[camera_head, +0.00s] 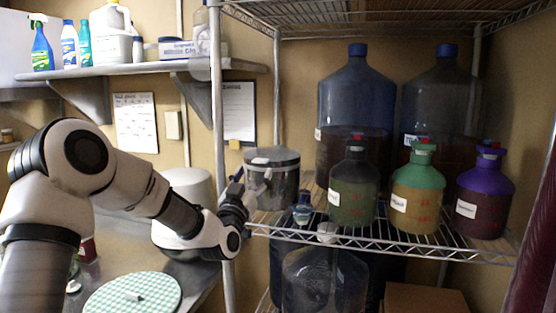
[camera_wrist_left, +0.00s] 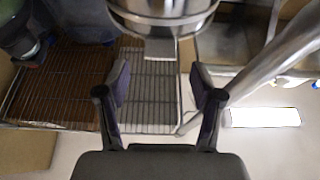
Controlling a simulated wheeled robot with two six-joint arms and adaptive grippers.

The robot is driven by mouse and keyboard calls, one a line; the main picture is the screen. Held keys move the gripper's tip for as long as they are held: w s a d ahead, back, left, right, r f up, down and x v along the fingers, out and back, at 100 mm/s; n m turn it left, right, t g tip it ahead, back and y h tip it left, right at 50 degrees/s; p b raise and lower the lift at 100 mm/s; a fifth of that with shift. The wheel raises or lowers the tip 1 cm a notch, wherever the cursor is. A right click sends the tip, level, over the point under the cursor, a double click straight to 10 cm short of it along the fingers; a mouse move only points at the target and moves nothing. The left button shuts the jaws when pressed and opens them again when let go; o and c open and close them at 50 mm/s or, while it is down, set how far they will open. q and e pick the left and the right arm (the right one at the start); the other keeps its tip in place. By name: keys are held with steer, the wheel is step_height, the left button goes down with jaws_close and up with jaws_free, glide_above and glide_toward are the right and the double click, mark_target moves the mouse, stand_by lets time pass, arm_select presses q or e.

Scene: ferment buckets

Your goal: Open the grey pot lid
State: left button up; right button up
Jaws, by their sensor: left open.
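The grey pot (camera_head: 284,183) stands on the wire shelf beside the metal post, with its grey lid (camera_head: 272,156) on top. My left gripper (camera_head: 250,190) is at the pot's near left side, partly overlapping it in the head view. In the left wrist view the pot (camera_wrist_left: 165,10) fills the top middle, and a pale flat tab (camera_wrist_left: 160,48) sticks out from it. My left gripper (camera_wrist_left: 160,82) is open there, its fingers spread either side of the tab's line, with nothing between the tips. I cannot tell whether a finger touches the pot. My right gripper is in neither view.
The wire shelf (camera_head: 400,238) also holds green, yellow and purple-topped bottles (camera_head: 416,190) right of the pot, with large jugs (camera_head: 355,100) behind. The metal post (camera_head: 217,120) stands close to my left arm. A counter with a checkered round mat (camera_head: 110,298) lies lower left.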

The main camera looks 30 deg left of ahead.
mark_target(258, 162)
arm_select(q)
steer(key=p+x, duration=0.2)
steer(key=x, duration=0.3)
steer(key=shift+w+a+r+p, duration=0.1)
steer(key=shift+w+r+p, duration=0.2)
steer(key=shift+p, duration=0.1)
steer(key=shift+w+f, duration=0.1)
steer(key=shift+w, duration=0.1)
steer(key=shift+s, duration=0.25)
jaws_close()
